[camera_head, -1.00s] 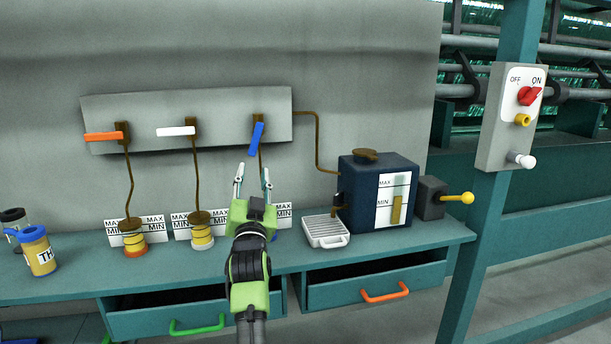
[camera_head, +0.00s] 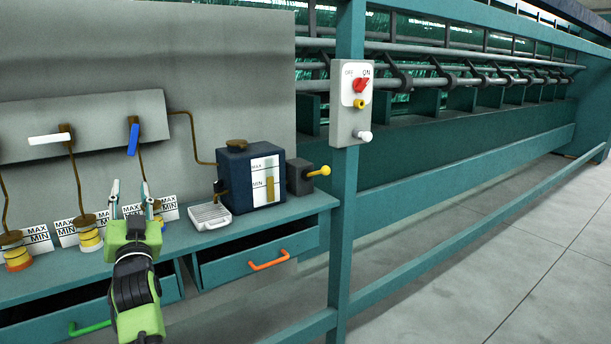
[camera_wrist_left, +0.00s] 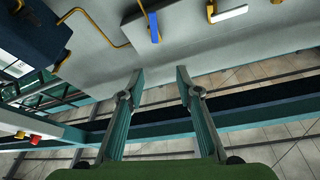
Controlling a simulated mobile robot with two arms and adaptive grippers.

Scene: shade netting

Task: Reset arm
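My left gripper (camera_head: 131,190) is raised in front of the bench at the lower left of the head view. Its two thin fingers stand apart with nothing between them. It is below the blue lever (camera_head: 133,139) on the grey wall panel and apart from it. In the left wrist view the open fingers (camera_wrist_left: 160,78) frame bare grey wall and a dark strip. The blue lever also shows in the wrist view (camera_wrist_left: 153,27), above the fingertips. My right gripper is in neither view.
On the bench (camera_head: 318,203) stand a dark blue tank (camera_head: 238,181), a white tray (camera_head: 210,216) and several yellow spools. The drawer with the orange handle (camera_head: 269,261) is partly open. A post (camera_head: 343,230) carries a red switch (camera_head: 361,86). Floor at right is clear.

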